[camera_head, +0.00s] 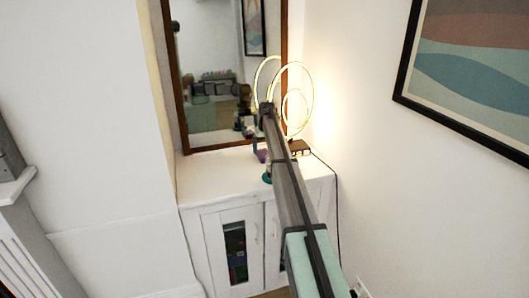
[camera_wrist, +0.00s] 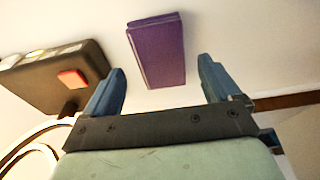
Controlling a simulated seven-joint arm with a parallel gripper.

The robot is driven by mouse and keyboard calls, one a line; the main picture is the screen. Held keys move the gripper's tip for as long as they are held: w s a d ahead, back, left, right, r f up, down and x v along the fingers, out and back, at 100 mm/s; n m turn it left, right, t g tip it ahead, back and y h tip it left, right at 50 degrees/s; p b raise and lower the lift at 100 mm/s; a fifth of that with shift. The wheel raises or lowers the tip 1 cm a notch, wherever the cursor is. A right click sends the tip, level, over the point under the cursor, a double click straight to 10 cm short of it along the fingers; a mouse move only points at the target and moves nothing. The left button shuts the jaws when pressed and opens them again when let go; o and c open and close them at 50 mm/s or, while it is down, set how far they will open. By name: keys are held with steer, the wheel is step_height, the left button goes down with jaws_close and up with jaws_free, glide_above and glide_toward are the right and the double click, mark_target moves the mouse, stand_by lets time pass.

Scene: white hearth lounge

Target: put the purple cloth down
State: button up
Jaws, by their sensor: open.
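The purple cloth (camera_wrist: 157,50) is a folded, flat rectangular block on a white surface in the wrist view. Only a small purple patch (camera_head: 261,156) shows in the head view, beside my arm on the cabinet top. My gripper (camera_wrist: 161,66) is open, with a blue finger on each side of the cloth's near end. Gaps show between the cloth and both fingers, and most of the cloth lies beyond the fingertips. The height of the fingers above the surface is hard to tell. In the head view my arm hides most of the gripper.
The white cabinet (camera_head: 215,172) stands in the corner, with a wood-framed mirror (camera_head: 210,120) behind its top. A lit ring lamp (camera_head: 311,90) stands at the right. Left of the gripper in the wrist view is a dark box (camera_wrist: 40,85) with a red square. The cabinet's front left top is clear.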

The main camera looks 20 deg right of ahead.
step_height(320, 180, up, 9)
steer(key=s, duration=0.1)
steer(key=shift+s+r, duration=0.2)
steer(key=shift+s, duration=0.05)
stand_by(0.4)
